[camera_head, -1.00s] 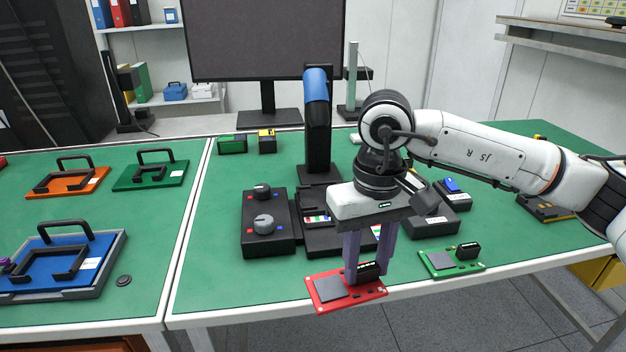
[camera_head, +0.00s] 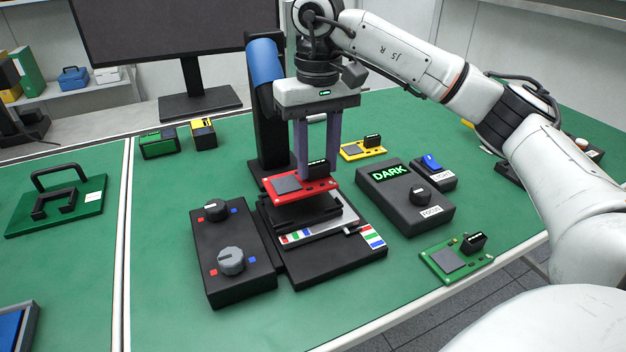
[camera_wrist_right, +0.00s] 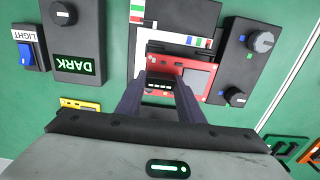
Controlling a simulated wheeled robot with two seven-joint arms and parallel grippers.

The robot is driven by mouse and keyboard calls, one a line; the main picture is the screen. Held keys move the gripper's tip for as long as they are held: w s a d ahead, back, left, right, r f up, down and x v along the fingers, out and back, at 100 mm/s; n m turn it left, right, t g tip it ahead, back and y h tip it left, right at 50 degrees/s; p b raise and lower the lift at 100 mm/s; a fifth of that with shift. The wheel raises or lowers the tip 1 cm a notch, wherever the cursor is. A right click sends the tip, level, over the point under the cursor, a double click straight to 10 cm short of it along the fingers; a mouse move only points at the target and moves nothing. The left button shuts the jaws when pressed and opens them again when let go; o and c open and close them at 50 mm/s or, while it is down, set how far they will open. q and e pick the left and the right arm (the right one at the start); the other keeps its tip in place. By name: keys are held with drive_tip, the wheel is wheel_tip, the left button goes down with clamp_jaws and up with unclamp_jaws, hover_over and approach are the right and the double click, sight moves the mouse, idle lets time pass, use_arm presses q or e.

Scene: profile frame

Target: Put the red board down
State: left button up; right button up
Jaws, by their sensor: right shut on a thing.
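The red board (camera_head: 299,187) has a grey square chip and a black block. My right gripper (camera_head: 316,172) is shut on the black block of the red board and points down. The board hangs over the black stage (camera_head: 330,262) of the microscope-like device, whose black column (camera_head: 268,120) stands behind it. I cannot tell for sure whether the board touches the stage. In the right wrist view the red board (camera_wrist_right: 198,76) lies between and beyond the fingertips, with the stage (camera_wrist_right: 180,16) above it. My left gripper is not in view.
A box with two knobs (camera_head: 231,262) is left of the stage. A box reading DARK (camera_head: 405,197) and a LIGHT switch box (camera_head: 432,172) are right. A green board (camera_head: 456,259) lies near the front edge, a yellow board (camera_head: 363,149) behind. A monitor (camera_head: 170,40) stands at the back.

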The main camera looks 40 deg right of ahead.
sight(317, 163)
wheel_tip(317, 163, down, 4)
drive_tip(key=shift+r, duration=0.1)
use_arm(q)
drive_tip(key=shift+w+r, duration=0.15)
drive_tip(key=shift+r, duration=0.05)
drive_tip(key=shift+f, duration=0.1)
use_arm(e)
drive_tip(key=shift+f, duration=0.2)
drive_tip(key=o, duration=1.1)
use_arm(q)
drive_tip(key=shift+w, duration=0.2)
use_arm(e)
drive_tip(key=shift+r, duration=0.15)
wheel_tip(317, 163, up, 12)
drive_tip(key=shift+p, duration=1.1)
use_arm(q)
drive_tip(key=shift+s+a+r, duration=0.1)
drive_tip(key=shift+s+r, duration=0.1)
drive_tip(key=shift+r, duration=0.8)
